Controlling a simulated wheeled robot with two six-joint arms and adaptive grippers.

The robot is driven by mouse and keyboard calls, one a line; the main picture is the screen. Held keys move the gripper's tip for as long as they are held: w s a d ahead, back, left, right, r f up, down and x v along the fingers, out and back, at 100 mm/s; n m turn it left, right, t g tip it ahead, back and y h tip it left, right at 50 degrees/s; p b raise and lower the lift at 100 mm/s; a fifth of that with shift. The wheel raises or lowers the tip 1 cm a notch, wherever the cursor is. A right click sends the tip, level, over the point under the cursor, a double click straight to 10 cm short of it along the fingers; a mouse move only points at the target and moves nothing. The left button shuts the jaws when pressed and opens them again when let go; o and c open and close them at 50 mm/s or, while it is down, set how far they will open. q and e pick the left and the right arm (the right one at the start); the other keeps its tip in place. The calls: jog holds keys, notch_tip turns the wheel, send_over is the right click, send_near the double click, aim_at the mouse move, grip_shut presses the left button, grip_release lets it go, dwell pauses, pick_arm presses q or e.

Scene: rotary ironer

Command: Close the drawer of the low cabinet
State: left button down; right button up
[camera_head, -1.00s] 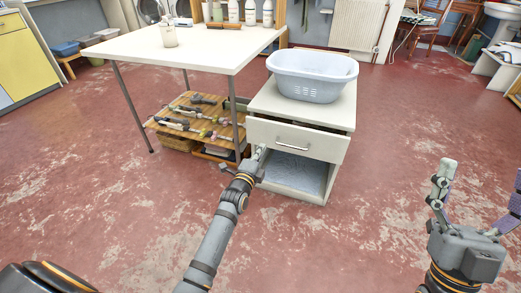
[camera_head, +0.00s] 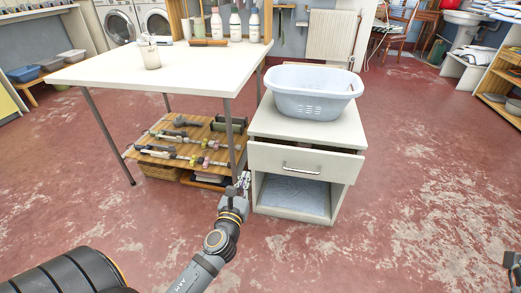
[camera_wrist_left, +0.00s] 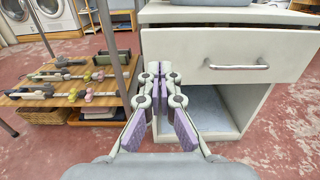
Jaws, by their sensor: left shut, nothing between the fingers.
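The low cabinet (camera_head: 262,197) is white, with an open lower compartment. Its drawer (camera_head: 266,158) stands partly out, with a dark gap behind the top of its front panel. A metal bar handle (camera_head: 301,171) is on the panel, and it also shows in the left wrist view (camera_wrist_left: 238,67). My left gripper (camera_head: 243,180) is shut and empty, at the left front edge of the cabinet, below and left of the handle. In the left wrist view its fingertips (camera_wrist_left: 157,66) overlap the panel's left edge; I cannot tell whether they touch. Only a bit of my right gripper (camera_head: 511,260) shows.
A pale blue laundry basket (camera_head: 312,92) sits on the cabinet. A white table (camera_head: 190,72) stands left of it, with a wooden shelf (camera_head: 185,150) of tools beneath. A thin table leg (camera_head: 231,140) is close to my left gripper. The red floor in front is clear.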

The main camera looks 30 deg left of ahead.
aim_at(257, 145)
pick_arm(q)
jog(key=b+x, duration=0.2)
jog(key=x, duration=1.1)
jog(key=shift+w+f+b, duration=0.15)
jog(key=shift+w+b, duration=0.1)
jog(key=shift+b, duration=0.15)
jog(key=shift+w+a, duration=0.15)
jog(key=shift+w, duration=0.05)
jog(key=shift+w+a, duration=0.1)
jog(key=shift+w, duration=0.25)
jog(key=x, duration=0.4)
jog(key=shift+p, duration=0.4)
jog(key=shift+r, duration=0.3)
